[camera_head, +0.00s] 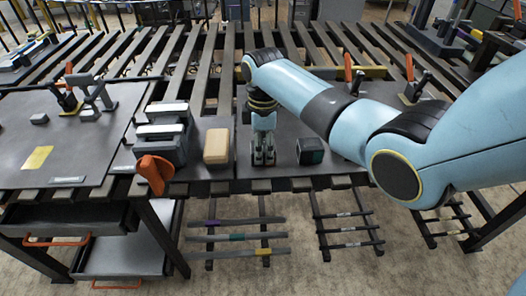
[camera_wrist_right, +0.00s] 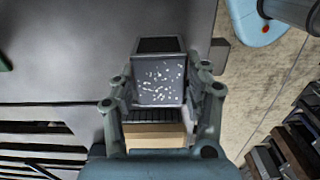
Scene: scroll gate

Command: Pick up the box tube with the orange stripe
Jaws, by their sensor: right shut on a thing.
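My right gripper (camera_head: 263,152) points down over the dark table in the head view, between a tan block and a dark block. In the wrist view the right gripper (camera_wrist_right: 160,88) has its fingers on both sides of a grey, box-shaped piece (camera_wrist_right: 158,72) with a dark opening at its end and white specks on its face. The fingers are shut on it. I see no orange stripe on this piece, so I cannot tell whether it is the box tube with the orange stripe. In the head view the fingers mostly hide it. My left gripper is not in view.
The tan block (camera_head: 217,147) is left of the gripper, and the dark block with a green edge (camera_head: 311,150) is right. A grey vise-like fixture (camera_head: 164,128) with an orange handle (camera_head: 155,174) stands further left. Striped bars (camera_head: 237,237) lie on a low rack.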

